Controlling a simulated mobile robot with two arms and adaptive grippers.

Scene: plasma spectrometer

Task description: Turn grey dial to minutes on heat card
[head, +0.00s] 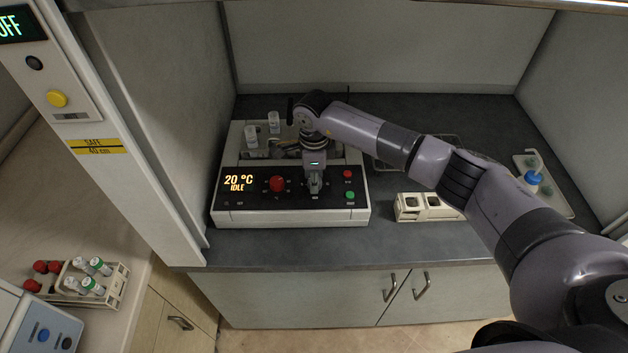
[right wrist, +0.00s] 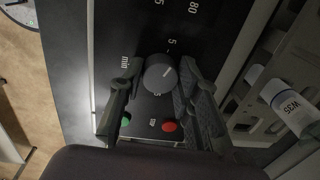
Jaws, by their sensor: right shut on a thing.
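The grey dial (right wrist: 160,76) is on the dark front panel of the heating machine (head: 290,216). In the right wrist view it sits between the two fingers of my right gripper (right wrist: 158,70), which is shut on it. A pale pointer line shows on the dial's face, with a "5" and "min" printed near it. In the head view my right gripper (head: 315,184) comes down from above and mostly hides the dial. The display (head: 238,183) reads 20 °C and IDLE. A red dial (head: 277,184) is to the left. I see no heat card. My left gripper is out of view.
A red button (head: 347,174) and a green button (head: 350,195) lie just right of the gripper. Vials (head: 274,122) stand behind the panel. A cream holder (head: 425,207) is to the right. A tube rack (head: 115,285) stands at lower left. The hood wall borders the machine's left.

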